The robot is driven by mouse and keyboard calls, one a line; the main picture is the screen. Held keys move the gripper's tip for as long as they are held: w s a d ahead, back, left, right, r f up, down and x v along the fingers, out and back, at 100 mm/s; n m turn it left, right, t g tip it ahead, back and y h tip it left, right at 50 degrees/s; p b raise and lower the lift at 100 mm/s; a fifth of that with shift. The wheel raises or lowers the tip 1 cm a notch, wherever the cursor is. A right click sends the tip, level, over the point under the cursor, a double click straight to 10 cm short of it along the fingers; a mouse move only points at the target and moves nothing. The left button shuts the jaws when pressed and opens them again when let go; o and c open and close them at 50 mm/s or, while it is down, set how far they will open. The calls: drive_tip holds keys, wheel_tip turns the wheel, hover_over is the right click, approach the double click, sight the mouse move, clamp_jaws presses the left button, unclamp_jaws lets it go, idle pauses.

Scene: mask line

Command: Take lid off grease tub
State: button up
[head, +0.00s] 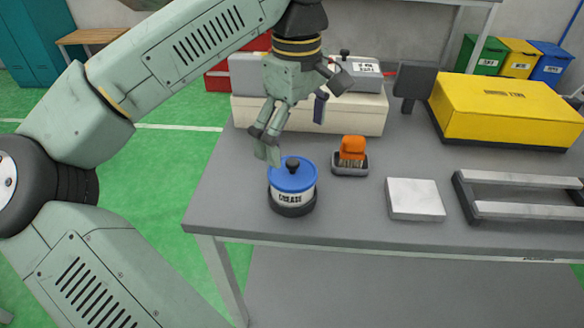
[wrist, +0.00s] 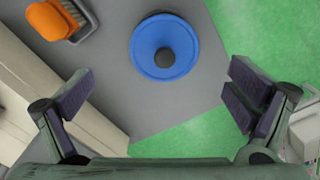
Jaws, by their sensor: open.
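The grease tub (head: 291,197) stands upright on the grey table near its left front corner, in a dark round base. Its blue lid (head: 286,178) with a dark knob (head: 292,163) sits on top. In the wrist view the blue lid (wrist: 147,58) and its dark knob (wrist: 164,57) show from above, ahead of the fingers. My gripper (head: 267,147) is open and empty, above and slightly left of and behind the tub in the head view. In the wrist view its two fingers (wrist: 160,105) are wide apart, with nothing between them. Neither finger appears to touch the lid.
An orange-handled brush (head: 352,150) sits in a grey tray just right of the tub. A pale flat block (head: 415,199), a metal frame (head: 520,208) and a yellow box (head: 505,110) are further right. A cream box (head: 355,115) stands behind. The table's front-left edge is close.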

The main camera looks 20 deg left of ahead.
sight(295, 163)
drive_tip(key=shift+s+f+p, duration=0.15)
drive_tip(key=shift+f+p, duration=0.15)
drive_tip(key=shift+f, duration=1.1)
drive_tip(key=shift+s+f+p, duration=0.15)
drive_tip(key=shift+f+p, duration=0.1)
drive_tip(key=shift+f, duration=1.1)
drive_tip(key=shift+c, duration=0.3)
drive_tip(key=shift+d, duration=0.1)
drive_tip(key=c, duration=1.4)
drive_tip(key=shift+c, duration=0.3)
